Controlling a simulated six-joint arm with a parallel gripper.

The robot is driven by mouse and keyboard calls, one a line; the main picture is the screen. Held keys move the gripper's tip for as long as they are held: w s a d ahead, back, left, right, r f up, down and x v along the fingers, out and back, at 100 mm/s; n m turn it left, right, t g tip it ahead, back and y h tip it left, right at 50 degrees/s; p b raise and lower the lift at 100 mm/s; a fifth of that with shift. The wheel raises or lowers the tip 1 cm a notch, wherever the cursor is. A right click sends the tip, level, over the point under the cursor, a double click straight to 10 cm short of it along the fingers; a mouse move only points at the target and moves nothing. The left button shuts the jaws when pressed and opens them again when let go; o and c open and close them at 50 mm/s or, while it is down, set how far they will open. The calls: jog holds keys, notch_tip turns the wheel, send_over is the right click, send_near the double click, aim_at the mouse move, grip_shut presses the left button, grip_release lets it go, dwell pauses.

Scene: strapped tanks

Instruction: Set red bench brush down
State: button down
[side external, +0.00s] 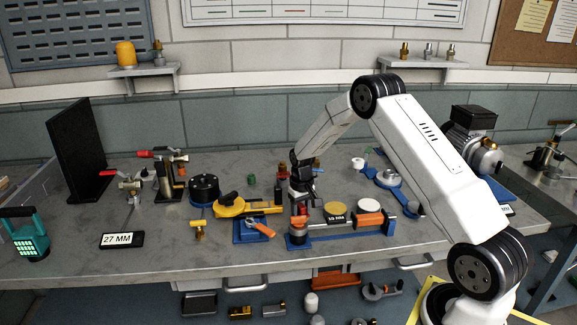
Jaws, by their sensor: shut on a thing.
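My gripper (302,198) points down over the middle of the bench. It is shut on a small red thing (302,208), which looks like the red bench brush. Only a little of it shows below the fingers, so its bristles and tilt cannot be made out. It is just above or touching an orange-brown round part (299,224) at the left end of a blue fixture (325,238). I cannot tell whether the two touch.
The grey bench (180,262) is crowded around my gripper. A yellow strap tool (230,208) and a blue block with orange-handled pliers (260,228) are to the left. Tan and white discs (368,205) are to the right. The front left bench top is clearer, beside the 27 MM sign (122,240).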

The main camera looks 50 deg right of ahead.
aim_at(301, 205)
jog(key=shift+f, duration=0.1)
jog(key=shift+c, duration=0.9)
grip_release()
notch_tip(301, 205, up, 12)
dwell(0.4)
jog(key=s+a+n+t, duration=0.2)
jog(key=s+a+n, duration=0.2)
jog(key=s+a, duration=1.5)
jog(key=shift+s+a+f+n+t, duration=0.2)
jog(key=shift+s+a+n+t, duration=0.1)
jog(key=shift+a, duration=1.15)
